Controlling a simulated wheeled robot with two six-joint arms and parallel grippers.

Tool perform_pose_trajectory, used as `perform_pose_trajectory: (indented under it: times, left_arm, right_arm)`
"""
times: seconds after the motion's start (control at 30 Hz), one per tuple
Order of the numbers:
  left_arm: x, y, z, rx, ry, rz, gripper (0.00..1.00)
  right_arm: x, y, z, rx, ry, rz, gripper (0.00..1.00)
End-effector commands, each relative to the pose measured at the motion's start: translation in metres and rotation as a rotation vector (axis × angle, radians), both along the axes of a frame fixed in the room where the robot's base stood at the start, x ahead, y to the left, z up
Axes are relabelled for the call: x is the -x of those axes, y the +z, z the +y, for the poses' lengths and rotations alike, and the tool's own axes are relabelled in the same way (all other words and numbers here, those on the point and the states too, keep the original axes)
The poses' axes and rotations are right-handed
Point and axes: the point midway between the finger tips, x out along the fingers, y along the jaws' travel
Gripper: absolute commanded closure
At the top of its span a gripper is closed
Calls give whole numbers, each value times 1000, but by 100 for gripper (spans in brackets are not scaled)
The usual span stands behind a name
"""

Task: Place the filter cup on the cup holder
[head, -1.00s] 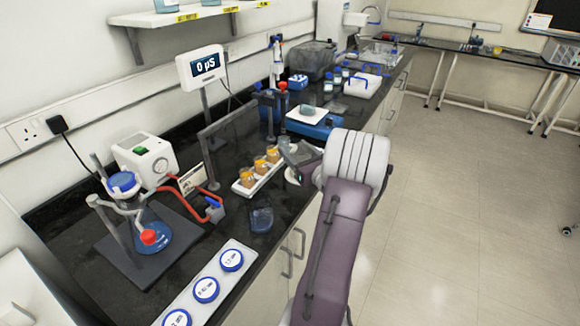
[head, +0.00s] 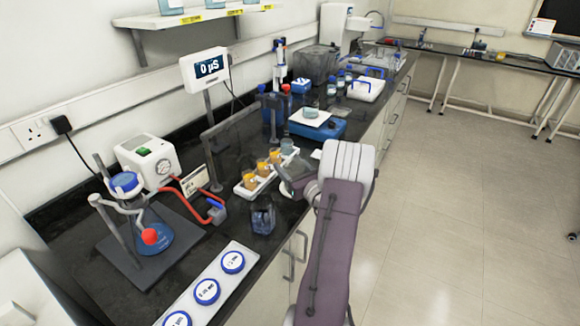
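A white holder (head: 243,191) stands on the dark bench with orange cups (head: 263,167) in a row. A pale blue-grey cup (head: 287,146), which looks like the filter cup, stands upright at the holder's far end. I cannot tell how fully it is seated. My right gripper (head: 284,188) is just right of the holder, nearer the camera than the pale cup and apart from it. Nothing clear shows between its fingers, and their gap is too small to make out. My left gripper is not in view.
A dark blue glass vessel (head: 263,219) stands in front of the holder. A blue balance (head: 318,127) is behind it, and a grey frame (head: 226,130) is to its left. A flask stand (head: 150,262) and a tray of blue-lidded jars (head: 238,292) fill the near bench.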

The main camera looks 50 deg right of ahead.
Motion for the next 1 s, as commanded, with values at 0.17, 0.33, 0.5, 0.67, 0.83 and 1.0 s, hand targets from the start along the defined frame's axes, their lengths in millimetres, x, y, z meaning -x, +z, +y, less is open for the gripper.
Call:
perform_pose_trajectory:
  times: [0.17, 0.33, 0.5, 0.67, 0.83, 1.0]
  left_arm:
    - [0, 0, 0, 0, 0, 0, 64]
    - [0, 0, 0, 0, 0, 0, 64]
    - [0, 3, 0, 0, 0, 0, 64]
    - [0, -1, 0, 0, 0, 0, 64]
    - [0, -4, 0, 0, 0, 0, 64]
    - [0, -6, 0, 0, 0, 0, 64]
  right_arm:
    - [0, 0, 0, 0, 0, 1, 18]
    - [0, 0, 0, 0, 0, 1, 18]
    - [8, 3, 1, -2, -3, 3, 18]
    - [42, 2, 11, -2, -6, 2, 18]
    - [79, 3, 23, -1, -6, 2, 18]
    - [106, 3, 32, 0, -5, 1, 18]
